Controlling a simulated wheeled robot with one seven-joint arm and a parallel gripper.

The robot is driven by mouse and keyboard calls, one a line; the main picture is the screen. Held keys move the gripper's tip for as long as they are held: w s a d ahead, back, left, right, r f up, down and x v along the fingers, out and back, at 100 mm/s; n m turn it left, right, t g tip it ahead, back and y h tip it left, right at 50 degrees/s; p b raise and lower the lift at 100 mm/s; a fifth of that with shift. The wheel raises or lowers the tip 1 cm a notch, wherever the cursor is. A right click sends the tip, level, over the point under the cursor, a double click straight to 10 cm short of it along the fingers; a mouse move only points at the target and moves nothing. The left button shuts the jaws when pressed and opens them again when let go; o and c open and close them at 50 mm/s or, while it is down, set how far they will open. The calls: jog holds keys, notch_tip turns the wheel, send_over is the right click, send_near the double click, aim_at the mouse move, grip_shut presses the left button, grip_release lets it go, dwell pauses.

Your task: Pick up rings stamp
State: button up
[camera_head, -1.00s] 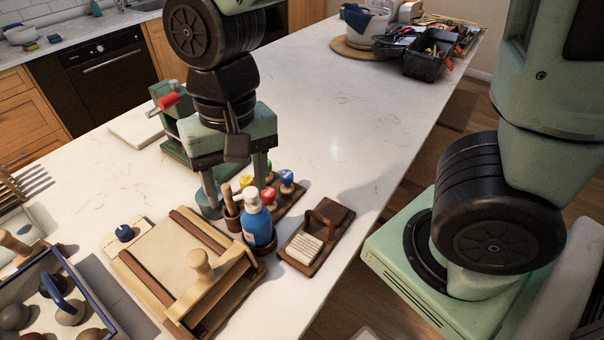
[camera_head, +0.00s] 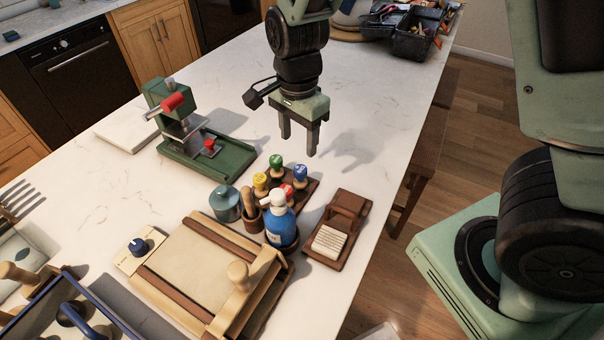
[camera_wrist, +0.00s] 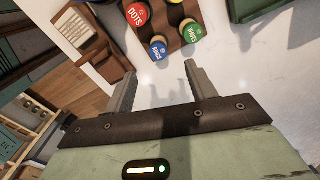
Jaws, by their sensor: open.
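The rings stamp (camera_head: 300,172) has a blue round top and stands at the right back corner of a dark wooden rack (camera_head: 306,195). In the wrist view the blue top (camera_wrist: 157,50) carries a label that seems to read RINGS. A red stamp (camera_wrist: 137,14) marked DOTS and a green stamp (camera_wrist: 192,32) sit close beside it. A yellow stamp (camera_head: 260,181) is also in the rack. My gripper (camera_head: 299,147) is open and empty, pointing down near the rack's back edge. In the wrist view the blue top shows just beyond the gap between the fingertips (camera_wrist: 160,70).
A green press (camera_head: 180,125) is at the left.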

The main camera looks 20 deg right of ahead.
aim_at(300, 169)
notch_tip(300, 169, down, 6)
jog(key=shift+r, duration=0.1)
jog(key=f+p, duration=0.1)
jog(key=f, duration=0.3)
jog(key=shift+s+d+p, duration=0.1)
jog(key=shift+s+p, duration=0.1)
jog(key=shift+p, duration=0.15)
jog(key=shift+f, duration=0.65)
jog(key=c, duration=1.2)
jog(key=shift+r, duration=0.1)
